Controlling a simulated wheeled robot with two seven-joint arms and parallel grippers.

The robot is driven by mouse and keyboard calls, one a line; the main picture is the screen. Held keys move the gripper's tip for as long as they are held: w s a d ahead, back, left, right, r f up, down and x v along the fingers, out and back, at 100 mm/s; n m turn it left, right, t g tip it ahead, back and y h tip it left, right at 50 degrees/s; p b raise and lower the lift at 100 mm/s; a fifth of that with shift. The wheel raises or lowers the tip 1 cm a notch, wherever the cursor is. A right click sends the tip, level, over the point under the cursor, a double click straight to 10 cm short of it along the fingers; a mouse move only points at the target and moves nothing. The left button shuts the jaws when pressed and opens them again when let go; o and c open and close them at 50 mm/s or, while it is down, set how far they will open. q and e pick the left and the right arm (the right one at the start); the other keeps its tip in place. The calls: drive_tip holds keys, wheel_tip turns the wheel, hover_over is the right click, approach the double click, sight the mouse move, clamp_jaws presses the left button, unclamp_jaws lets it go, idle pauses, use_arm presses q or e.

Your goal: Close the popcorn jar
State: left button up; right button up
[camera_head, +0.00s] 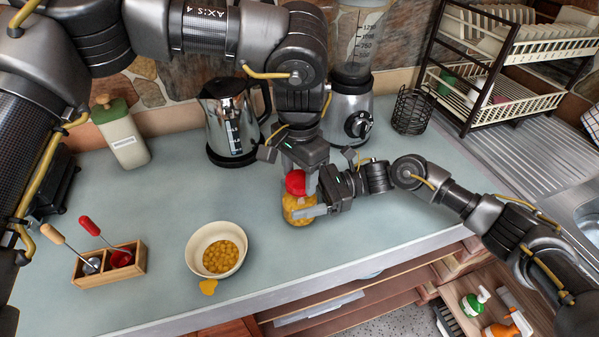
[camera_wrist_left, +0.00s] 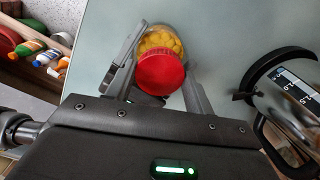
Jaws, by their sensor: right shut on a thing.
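The popcorn jar (camera_head: 299,209) is clear with yellow contents and stands on the counter near its front edge. Its red lid (camera_head: 295,182) is at the jar's mouth; I cannot tell whether it is fully seated. My right gripper (camera_head: 308,208) is shut on the jar body from the right. My left gripper (camera_head: 300,172) points down from above, its fingers on either side of the lid and open. In the left wrist view the red lid (camera_wrist_left: 160,73) lies between the fingers and partly hides the jar (camera_wrist_left: 160,41).
A bowl of yellow pieces (camera_head: 217,247) stands to the left, near a wooden box with spoons (camera_head: 108,265). The kettle (camera_head: 230,125), blender (camera_head: 347,107) and wire basket (camera_head: 411,112) stand behind. A dish rack (camera_head: 505,60) is at right. An open drawer (camera_head: 500,290) lies below.

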use_arm(q)
drive_tip(key=c, duration=0.3)
drive_tip(key=m, duration=0.6)
drive_tip(key=shift+c, duration=0.2)
drive_tip(key=m, duration=0.4)
drive_tip(key=shift+m, duration=0.4)
drive_tip(key=m, duration=0.4)
drive_tip(key=shift+m, duration=0.4)
use_arm(e)
drive_tip(key=shift+w, duration=0.1)
use_arm(q)
drive_tip(key=m, duration=0.7)
drive_tip(key=shift+d, duration=0.1)
drive_tip(key=m, duration=0.5)
drive_tip(key=shift+f, duration=0.1)
drive_tip(key=m, duration=0.3)
drive_tip(key=shift+m, duration=0.3)
drive_tip(key=o, duration=1.1)
drive_tip(key=shift+w, duration=0.1)
drive_tip(key=shift+c, duration=0.2)
